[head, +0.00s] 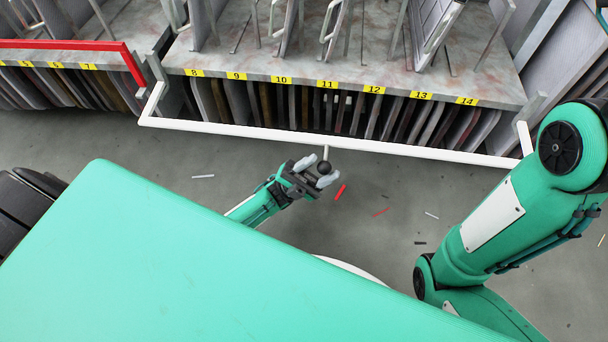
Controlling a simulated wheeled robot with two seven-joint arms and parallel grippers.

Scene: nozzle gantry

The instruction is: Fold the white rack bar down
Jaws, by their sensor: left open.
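The white rack bar (240,132) runs across the front of the rack, standing out from the shelf edge. Its short side arms bend back to the rack near labels 8 and 14.
The rack shelf (440,85) carries yellow number labels and slabs above and below. A red bar (70,44) crosses the neighbouring section at the left. Small scraps, such as a red one (340,191), lie on the grey floor (390,195). My green body fills the lower left.

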